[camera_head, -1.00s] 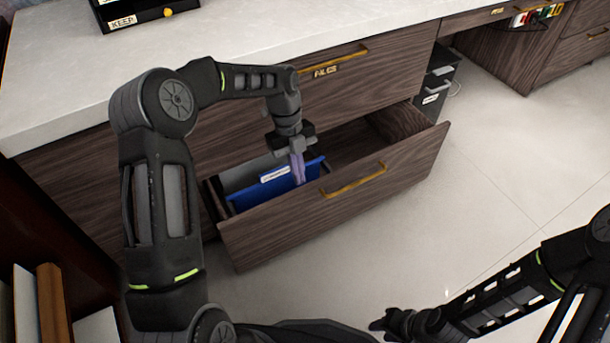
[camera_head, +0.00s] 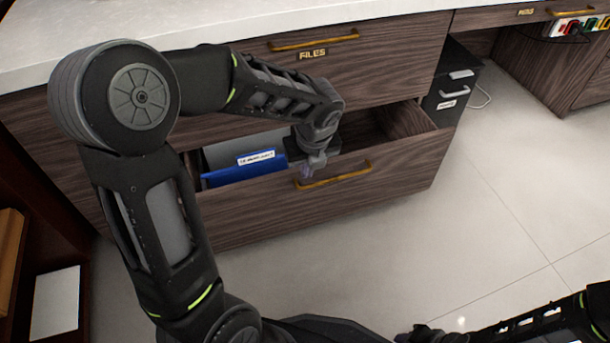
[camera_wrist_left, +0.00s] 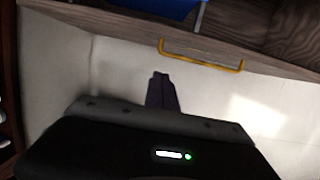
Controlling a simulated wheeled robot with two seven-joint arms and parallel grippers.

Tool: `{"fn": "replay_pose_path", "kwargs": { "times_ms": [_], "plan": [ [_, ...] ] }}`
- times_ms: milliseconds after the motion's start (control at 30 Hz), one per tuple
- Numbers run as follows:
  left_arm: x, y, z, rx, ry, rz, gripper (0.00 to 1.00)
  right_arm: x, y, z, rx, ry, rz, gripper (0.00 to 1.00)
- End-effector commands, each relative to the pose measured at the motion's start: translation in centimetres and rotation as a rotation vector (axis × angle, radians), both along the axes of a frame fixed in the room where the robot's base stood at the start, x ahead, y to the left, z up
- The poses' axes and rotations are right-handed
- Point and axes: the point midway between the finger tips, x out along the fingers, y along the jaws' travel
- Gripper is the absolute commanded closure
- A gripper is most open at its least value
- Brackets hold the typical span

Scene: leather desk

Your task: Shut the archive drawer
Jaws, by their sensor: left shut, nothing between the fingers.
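The archive drawer (camera_head: 410,170) is the lower wooden drawer and stands pulled out, with its inside showing. Its brass bar handle (camera_head: 333,175) is on the front panel, and it also shows in the wrist view (camera_wrist_left: 205,58). A blue folder (camera_head: 240,170) with a white label stands inside at the left. My left gripper (camera_head: 312,172) is shut and empty, near the drawer's front edge at the handle's left end. In the wrist view its closed fingers (camera_wrist_left: 161,92) show against the pale floor, apart from the handle. My right gripper (camera_head: 420,334) is barely in view at the bottom.
The closed drawer marked FILES (camera_head: 390,65) is above, under the pale desktop (camera_head: 200,22). A black cabinet (camera_head: 453,90) stands right of the open drawer. A dark shelf (camera_head: 40,220) is at the left. The tiled floor (camera_head: 480,230) in front is clear.

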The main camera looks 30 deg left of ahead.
Motion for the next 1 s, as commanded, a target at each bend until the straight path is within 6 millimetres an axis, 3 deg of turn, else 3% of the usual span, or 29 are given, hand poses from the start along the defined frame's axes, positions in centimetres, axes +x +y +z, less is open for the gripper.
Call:
{"fn": "replay_pose_path", "kwargs": {
  "times_ms": [267, 767, 1000],
  "plan": [
    [0.2, 0.2, -1.4, -0.001, 0.002, 0.000, 1.00, 0.1, 0.0, -0.9, 0.000, -0.002, -0.002, 0.68],
    [1.6, 1.9, -10.5, -0.001, 0.002, -0.001, 1.00, 1.0, -0.1, -5.9, 0.001, -0.018, -0.011, 0.68],
    [3.7, 4.4, -10.0, 0.000, 0.000, 0.002, 1.00, 1.2, -0.1, -6.6, 0.004, -0.018, -0.012, 0.68]
  ]
}}
